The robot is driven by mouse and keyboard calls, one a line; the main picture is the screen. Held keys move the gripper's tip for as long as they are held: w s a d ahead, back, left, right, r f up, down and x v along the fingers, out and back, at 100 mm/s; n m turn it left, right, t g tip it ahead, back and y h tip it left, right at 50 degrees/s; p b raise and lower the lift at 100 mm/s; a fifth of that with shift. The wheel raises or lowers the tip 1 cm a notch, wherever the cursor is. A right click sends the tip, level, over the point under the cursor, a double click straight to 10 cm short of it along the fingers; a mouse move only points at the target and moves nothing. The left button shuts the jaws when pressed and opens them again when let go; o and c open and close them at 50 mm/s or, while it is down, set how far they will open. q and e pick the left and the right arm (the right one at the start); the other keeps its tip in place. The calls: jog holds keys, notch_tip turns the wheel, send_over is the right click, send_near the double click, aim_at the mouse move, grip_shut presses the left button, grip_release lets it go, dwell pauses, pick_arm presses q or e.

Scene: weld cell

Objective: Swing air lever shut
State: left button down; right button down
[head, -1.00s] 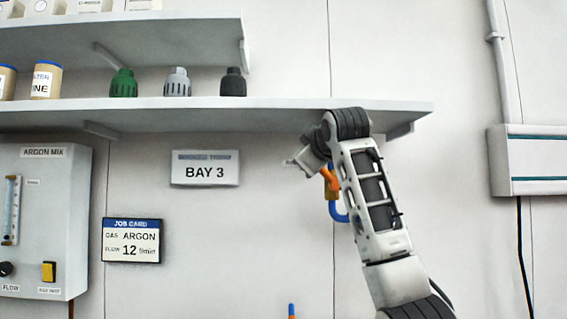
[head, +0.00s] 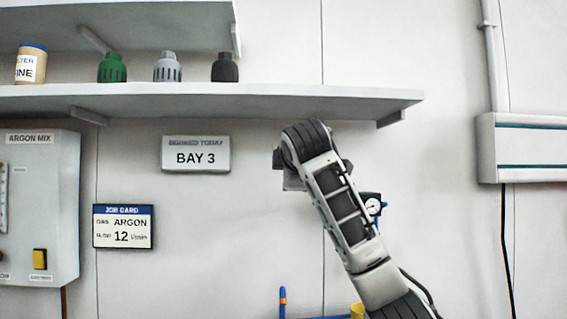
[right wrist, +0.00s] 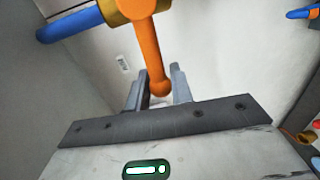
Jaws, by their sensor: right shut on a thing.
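The orange air lever (right wrist: 149,50) shows in the right wrist view, running from a brass-coloured valve body (right wrist: 122,10) down to a ball end. It stands roughly crosswise to the blue pipe (right wrist: 72,26) in that picture. My right gripper (right wrist: 160,84) is shut on the lever near its ball end, with one finger on each side. In the head view my right gripper is mostly hidden behind my wrist, and the lever and valve are hidden behind my arm. My left gripper is in neither current view.
A round gauge (head: 373,206) shows just right of my forearm. A shelf (head: 330,100) with green, grey and black caps is above the arm. The argon panel (head: 45,200), job card (head: 122,227) and BAY 3 sign (head: 195,155) are at left. A wall box (head: 530,148) is at right.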

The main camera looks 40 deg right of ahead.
pick_arm(q)
jog(key=shift+s+f, duration=0.1)
jog(key=shift+f, duration=0.05)
pick_arm(e)
jog(key=shift+f+n, duration=0.3)
jog(key=c, duration=1.5)
grip_release()
jog(key=shift+a+r, duration=0.1)
pick_arm(q)
jog(key=shift+d+f+b, duration=0.1)
jog(key=shift+f+b, duration=0.3)
jog(key=shift+b, duration=0.7)
pick_arm(e)
jog(key=v, duration=1.5)
jog(key=shift+s+a+r, duration=0.1)
jog(key=shift+s+a, duration=0.15)
jog(key=shift+s, duration=0.1)
